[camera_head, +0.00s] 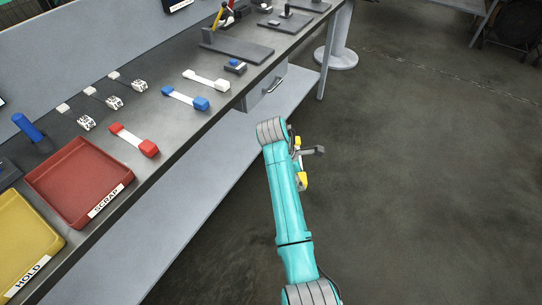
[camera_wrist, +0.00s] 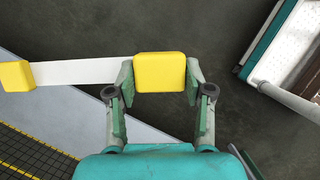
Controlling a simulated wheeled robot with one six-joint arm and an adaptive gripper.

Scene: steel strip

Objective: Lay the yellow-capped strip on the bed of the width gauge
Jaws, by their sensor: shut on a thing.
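The yellow-capped strip (camera_wrist: 80,71) is a flat white bar with a yellow block on each end. My gripper (camera_wrist: 160,80) is shut on the right-hand yellow cap in the wrist view, one finger on each side. The strip reaches out to the left from there, over the floor. In the head view my arm hangs over the floor to the right of the bench, and it mostly hides my gripper (camera_head: 304,156); yellow parts of the strip (camera_head: 302,181) show beside it. I cannot tell for sure which bench device is the width gauge.
The bench (camera_head: 195,122) holds red-capped (camera_head: 134,140), blue-capped (camera_head: 185,98) and white-capped (camera_head: 206,80) strips, a red SCRAP tray (camera_head: 118,172) and a yellow HOLD tray (camera_head: 58,240). A dark plate with a red-and-yellow fixture (camera_head: 238,45) is farther back.

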